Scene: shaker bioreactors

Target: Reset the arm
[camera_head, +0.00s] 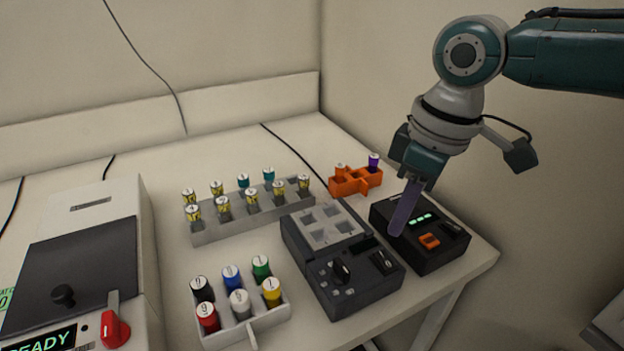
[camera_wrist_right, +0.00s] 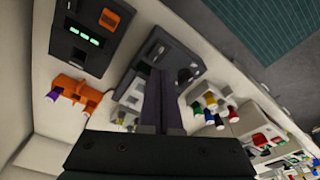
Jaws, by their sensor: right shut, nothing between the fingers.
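My right arm (camera_head: 463,90) comes in from the upper right in the head view. My right gripper (camera_head: 398,230) points down, its dark purple-grey fingers shut with nothing between them. The fingertips show in front of the left part of a black device (camera_head: 452,250) with green lights and an orange switch. I cannot tell whether they touch it. In the right wrist view the shut fingers (camera_wrist_right: 160,102) show in front of a grey device with square wells (camera_wrist_right: 132,92). My left gripper is not in view.
The grey device (camera_head: 318,268) stands left of the black one. An orange rack (camera_head: 345,184) is behind. A long rack (camera_head: 235,225) of yellow- and teal-capped tubes and a white rack (camera_head: 258,322) of coloured caps stand left. A machine (camera_head: 150,245) reading READY fills the far left.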

